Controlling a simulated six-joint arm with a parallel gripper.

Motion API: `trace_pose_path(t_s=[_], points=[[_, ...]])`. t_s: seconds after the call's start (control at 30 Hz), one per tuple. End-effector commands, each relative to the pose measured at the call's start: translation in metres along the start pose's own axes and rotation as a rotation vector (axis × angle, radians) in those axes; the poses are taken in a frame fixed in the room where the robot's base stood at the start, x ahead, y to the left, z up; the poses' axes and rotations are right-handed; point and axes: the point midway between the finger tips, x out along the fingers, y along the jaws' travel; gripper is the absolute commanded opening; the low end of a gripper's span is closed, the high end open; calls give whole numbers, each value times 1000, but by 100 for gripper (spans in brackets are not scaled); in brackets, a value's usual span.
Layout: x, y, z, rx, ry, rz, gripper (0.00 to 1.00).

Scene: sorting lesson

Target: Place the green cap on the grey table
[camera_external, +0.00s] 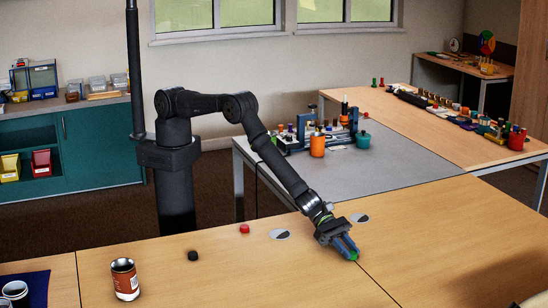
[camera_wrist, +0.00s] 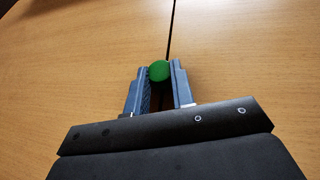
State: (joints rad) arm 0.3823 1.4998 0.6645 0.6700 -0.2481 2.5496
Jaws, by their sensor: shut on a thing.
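The green cap (camera_wrist: 159,71) is between the fingertips of my gripper (camera_wrist: 158,82) in the wrist view. In the external view a little of the green cap (camera_external: 354,256) shows at the tips of my gripper (camera_external: 346,249), which is low over the wooden table near a seam. The fingers are shut on the cap. I cannot tell whether the cap touches the wood.
A red cap (camera_external: 244,229), a black cap (camera_external: 193,256) and a tin (camera_external: 125,279) stand on the wooden table (camera_external: 240,285). A blue rack (camera_external: 300,138), an orange cup (camera_external: 317,146) and a green pot (camera_external: 363,140) occupy the grey table's back. Its front and right are clear.

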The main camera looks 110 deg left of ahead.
Motion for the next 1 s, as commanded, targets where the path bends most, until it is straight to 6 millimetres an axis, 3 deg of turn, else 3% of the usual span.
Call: trace_pose_path(t_s=[0.03, 0.13, 0.57, 1.0], points=[[0, 0, -1, 0, 0, 0, 26], [0, 0, -1, 0, 0, 0, 44], [-5, 0, 3, -2, 1, -1, 44], [-57, 0, 3, -2, 2, 1, 44]])
